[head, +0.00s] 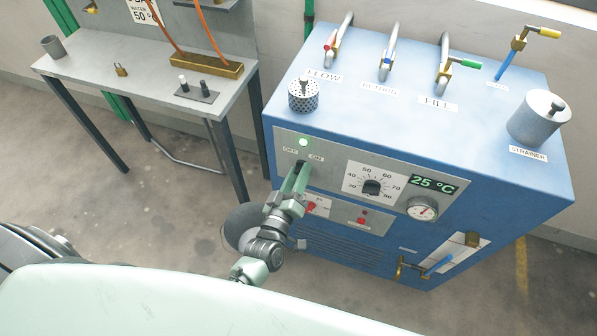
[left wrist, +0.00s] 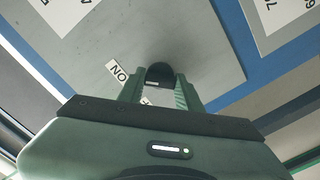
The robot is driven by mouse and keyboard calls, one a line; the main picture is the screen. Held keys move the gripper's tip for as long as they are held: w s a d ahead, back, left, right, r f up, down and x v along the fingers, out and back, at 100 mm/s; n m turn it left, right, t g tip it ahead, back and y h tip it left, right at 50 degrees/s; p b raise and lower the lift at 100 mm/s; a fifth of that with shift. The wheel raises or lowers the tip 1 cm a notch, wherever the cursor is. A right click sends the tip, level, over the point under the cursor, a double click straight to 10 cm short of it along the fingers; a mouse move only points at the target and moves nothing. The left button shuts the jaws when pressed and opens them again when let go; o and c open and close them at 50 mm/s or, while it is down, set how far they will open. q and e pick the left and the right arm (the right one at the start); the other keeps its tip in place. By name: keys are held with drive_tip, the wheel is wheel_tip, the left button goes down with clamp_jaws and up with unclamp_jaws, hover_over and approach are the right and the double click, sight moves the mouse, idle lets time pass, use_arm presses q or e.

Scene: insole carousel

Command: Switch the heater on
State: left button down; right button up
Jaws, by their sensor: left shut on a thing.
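The blue heater unit (head: 480,85) stands at the right of the head view. Its front panel has a black main switch (head: 300,163) under OFF and ON labels, with a lit green lamp (head: 303,142) above. My left gripper (head: 297,173) is at this switch and shut on it. In the left wrist view the dark rounded switch (left wrist: 159,72) sits between the fingertips of my left gripper (left wrist: 160,88), near the ON label (left wrist: 118,72). The fingers hide part of the switch, and I cannot tell which way it is turned. My right gripper is out of view.
Beside the switch are a temperature dial (head: 371,188), a display (head: 434,184) reading 25 °C, and a round gauge (head: 422,208). Red switches (head: 311,207) sit lower. Pipes and valves top the unit. A grey workbench (head: 110,88) stands left; floor lies between.

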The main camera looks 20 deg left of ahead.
use_arm(q)
drive_tip(key=shift+f, duration=0.1)
idle(0.4)
drive_tip(key=c, duration=1)
unclamp_jaws()
drive_tip(key=shift+o, duration=0.2)
drive_tip(key=s+b, duration=0.1)
drive_tip(key=s, duration=0.7)
drive_tip(key=shift+a, duration=0.15)
drive_tip(key=s+f+m+g+h, duration=0.1)
drive_tip(key=s+f+m+g, duration=0.5)
drive_tip(key=f, duration=0.8)
drive_tip(key=s+f+m+g, duration=0.1)
drive_tip(key=s+f+g, duration=0.2)
drive_tip(key=s+f, duration=0.85)
drive_tip(key=s+a+f+m+g, duration=0.2)
drive_tip(key=s+a+f+g, duration=0.2)
drive_tip(key=s+f, duration=0.3)
drive_tip(key=s+a+f+m+g+y, duration=0.1)
drive_tip(key=s+a+f+g, duration=0.3)
drive_tip(key=s+f, duration=0.4)
drive_tip(key=s+m, duration=0.1)
drive_tip(key=s, duration=0.1)
drive_tip(key=shift+s+a+f+y, duration=0.15)
drive_tip(key=shift+s+y, duration=0.15)
drive_tip(key=shift+s, duration=0.1)
